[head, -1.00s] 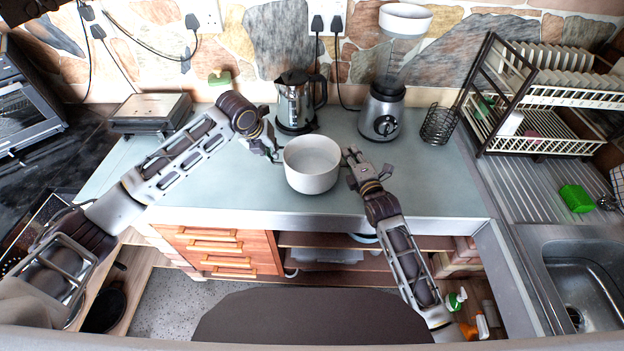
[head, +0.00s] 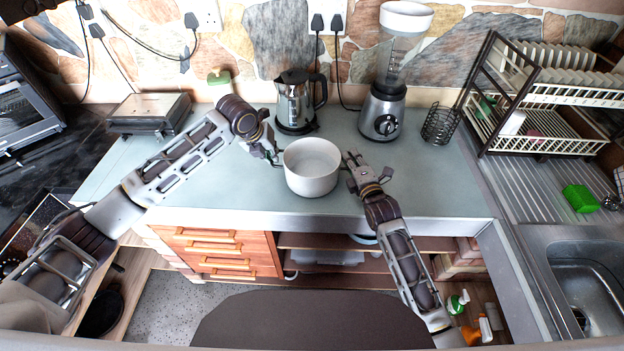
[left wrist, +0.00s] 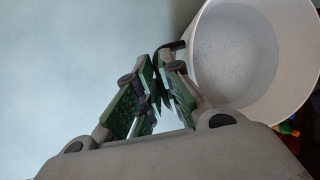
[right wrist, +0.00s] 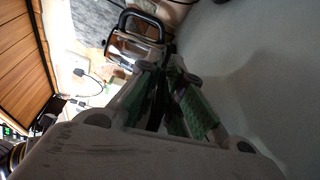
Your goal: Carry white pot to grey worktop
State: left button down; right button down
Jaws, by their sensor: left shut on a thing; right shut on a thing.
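The white pot (head: 312,170) is upright and looks empty, over the grey worktop (head: 430,185) near its front edge. I cannot tell whether its base touches the worktop. My left gripper (head: 277,156) is at the pot's left side, shut on a dark handle by the rim; the left wrist view shows the pot (left wrist: 250,60) beside the fingers (left wrist: 163,80). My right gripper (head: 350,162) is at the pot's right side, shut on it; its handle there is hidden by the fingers. In the right wrist view the fingers (right wrist: 172,95) are close together.
A kettle (head: 296,103) and a blender (head: 384,112) stand behind the pot. A wire basket (head: 440,124) and a dish rack (head: 545,95) are at right, beside the sink (head: 590,285). A silver appliance (head: 150,113) is at left. The worktop right of my right arm is clear.

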pick_arm(q)
jog(key=shift+d, duration=0.15)
pick_arm(e)
jog(key=shift+a+f, duration=0.1)
jog(key=shift+f, duration=0.05)
pick_arm(q)
jog(key=c, duration=1.8)
grip_release()
pick_arm(e)
jog(key=c, duration=1.8)
grip_release()
jog(key=shift+f, duration=0.1)
pick_arm(q)
jog(key=shift+o, duration=1.2)
jog(key=shift+s, duration=0.1)
pick_arm(e)
jog(key=shift+o, duration=1.2)
jog(key=shift+s, duration=0.1)
pick_arm(q)
jog(key=shift+f, duration=0.1)
jog(key=v, duration=1.2)
pick_arm(e)
jog(key=shift+s, duration=0.1)
jog(key=shift+v, duration=5.9)
